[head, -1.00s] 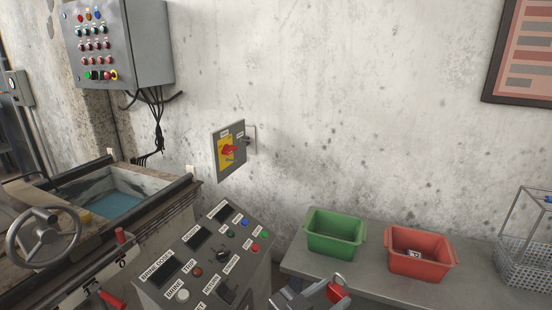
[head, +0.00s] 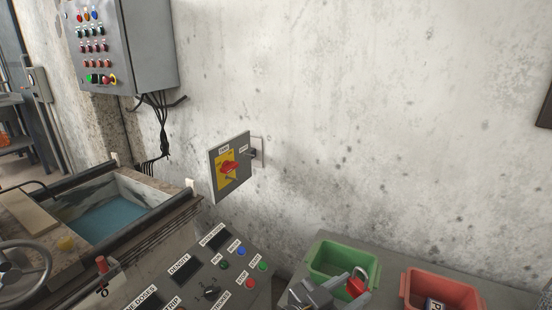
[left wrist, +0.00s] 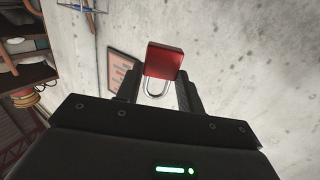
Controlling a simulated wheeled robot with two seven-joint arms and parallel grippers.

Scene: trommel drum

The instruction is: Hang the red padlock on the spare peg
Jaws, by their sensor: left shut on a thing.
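The red padlock (head: 355,287) is held in my left gripper (head: 342,293), in front of the green bin at the lower right of the head view. Its silver shackle points up there. In the left wrist view the padlock's red body (left wrist: 164,60) is at the tips of my left gripper's fingers (left wrist: 160,86), with the shackle toward the palm. A grey switch panel (head: 216,180) with a red rotary handle on yellow is on the wall. A short dark peg (head: 250,153) sticks out at its upper right, with no lock visible on it. My gripper is below and right of the panel, well apart.
A control console (head: 196,262) with buttons stands below the panel. The green bin (head: 323,262) and a red bin (head: 412,283) stand on a grey bench at right. A water tank (head: 150,212) and wall cabinet (head: 145,45) are at left. Bare wall lies right of the panel.

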